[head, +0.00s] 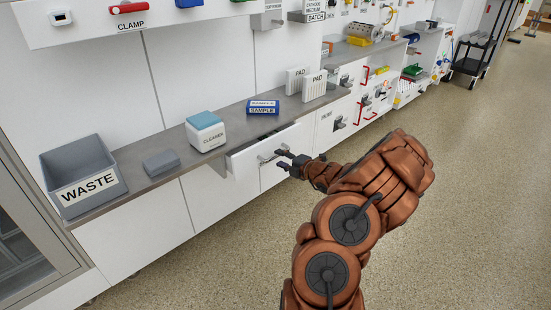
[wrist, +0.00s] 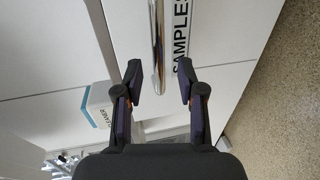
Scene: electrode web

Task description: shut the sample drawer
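The white sample drawer (head: 262,148) stands part-way out from under the grey counter in the head view. Its front (wrist: 210,30) fills the upper part of the wrist view, with a "SAMPLES" label (wrist: 180,35) and a metal bar handle (wrist: 158,40). My gripper (head: 285,160) is at the drawer front, close to the handle. In the wrist view, my gripper (wrist: 159,72) is open, with one fingertip on each side of the handle's end. I cannot tell whether the fingers reach around the bar or stop short of it.
The counter (head: 235,115) holds a grey waste bin (head: 75,165), a grey block (head: 161,163), a white cleaner box (head: 206,133) and a blue sample box (head: 263,108). Two white pad boxes (head: 314,87) stand farther along. The speckled floor (head: 480,190) to the right is clear.

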